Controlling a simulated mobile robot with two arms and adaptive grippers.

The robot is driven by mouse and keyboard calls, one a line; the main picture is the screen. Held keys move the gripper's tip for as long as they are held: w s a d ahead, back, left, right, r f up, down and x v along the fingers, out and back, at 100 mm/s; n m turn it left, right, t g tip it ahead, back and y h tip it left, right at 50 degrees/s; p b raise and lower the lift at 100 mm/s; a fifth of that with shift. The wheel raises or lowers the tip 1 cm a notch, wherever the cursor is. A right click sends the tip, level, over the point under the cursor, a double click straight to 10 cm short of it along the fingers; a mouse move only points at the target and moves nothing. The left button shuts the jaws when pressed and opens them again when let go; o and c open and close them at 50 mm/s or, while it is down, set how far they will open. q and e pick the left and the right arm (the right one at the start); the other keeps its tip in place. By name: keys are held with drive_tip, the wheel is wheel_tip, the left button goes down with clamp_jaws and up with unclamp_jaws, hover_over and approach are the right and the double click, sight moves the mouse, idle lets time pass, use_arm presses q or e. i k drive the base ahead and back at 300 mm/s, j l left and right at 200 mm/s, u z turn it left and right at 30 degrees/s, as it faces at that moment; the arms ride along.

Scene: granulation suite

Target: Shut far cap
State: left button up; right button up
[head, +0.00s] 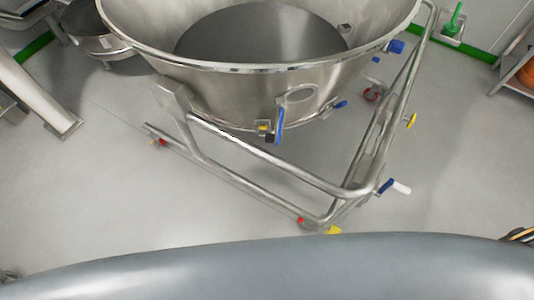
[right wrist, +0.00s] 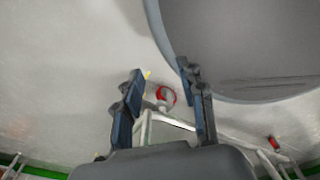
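No part in these views can be clearly told as the far cap. A large open steel vessel (head: 215,85) stands on a tubular wheeled frame (head: 270,160) in the head view. Its wall carries an oval fitting (head: 298,94) and a blue lever (head: 279,123). A blue part (head: 396,46) sits at its upper right rim. A blue and white handle (head: 395,187) is on the frame's near right corner. My right gripper (right wrist: 160,75) is open and empty in the right wrist view, with a rounded grey surface (right wrist: 240,45) beyond it at right. My left gripper is out of view.
Frame casters carry red and yellow parts; a red-rimmed caster (right wrist: 166,96) shows between my right fingers. A smaller steel vessel (head: 95,35) stands at upper left. A green object (head: 453,20) stands by the back wall. Grey floor (head: 440,190) is clear at right.

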sight(275, 139)
drive_tip(key=i+j+z, duration=0.45)
drive_tip(key=z, duration=0.3)
drive_tip(key=k+j+z, duration=0.4)
drive_tip(key=k+j, duration=0.15)
drive_tip(key=j, duration=0.15)
